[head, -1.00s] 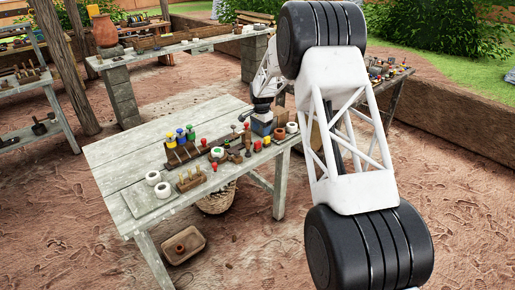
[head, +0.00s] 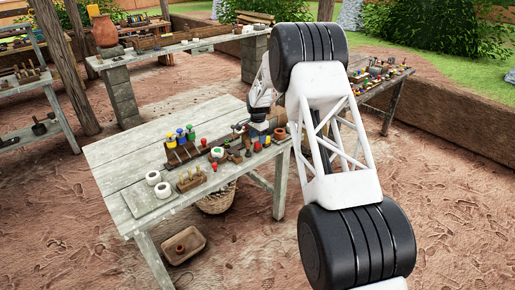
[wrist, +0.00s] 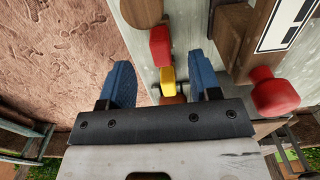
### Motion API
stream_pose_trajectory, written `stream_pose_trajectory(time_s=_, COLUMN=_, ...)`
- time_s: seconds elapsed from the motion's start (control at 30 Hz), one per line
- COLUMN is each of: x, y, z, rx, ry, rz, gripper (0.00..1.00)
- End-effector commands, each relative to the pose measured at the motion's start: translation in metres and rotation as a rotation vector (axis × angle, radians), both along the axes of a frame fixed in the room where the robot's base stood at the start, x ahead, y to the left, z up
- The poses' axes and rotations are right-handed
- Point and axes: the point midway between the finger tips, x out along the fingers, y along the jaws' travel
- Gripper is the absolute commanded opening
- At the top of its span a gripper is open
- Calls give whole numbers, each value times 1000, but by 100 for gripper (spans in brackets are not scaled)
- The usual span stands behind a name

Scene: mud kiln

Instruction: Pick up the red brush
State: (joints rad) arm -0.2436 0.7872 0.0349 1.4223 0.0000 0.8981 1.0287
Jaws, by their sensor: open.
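My gripper (wrist: 160,80) is open, with its two blue fingers spread apart and nothing held between them. In the wrist view, a red block-like piece (wrist: 160,48) and a yellow one (wrist: 167,82) lie in line with the gap between the fingers. Another red piece (wrist: 272,92) with a rounded end lies right of the right finger. I cannot tell which red piece belongs to the brush. In the head view, my gripper (head: 258,130) is over the right end of the table, close behind a small red-topped item (head: 257,147).
The grey wooden table (head: 130,150) holds a rack with blue, yellow and green-topped tools (head: 181,137), white rings (head: 153,178) and small pots. Its left-rear surface is clear. A basket (head: 216,200) and a brown tray (head: 183,246) are on the ground.

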Motion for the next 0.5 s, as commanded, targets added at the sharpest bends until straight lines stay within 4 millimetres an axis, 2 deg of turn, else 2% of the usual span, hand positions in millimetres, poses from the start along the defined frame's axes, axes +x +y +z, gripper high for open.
stream_pose_trajectory(time_s=0.5, x=0, y=0, z=-8, rx=0, ry=0, rz=0, gripper=57)
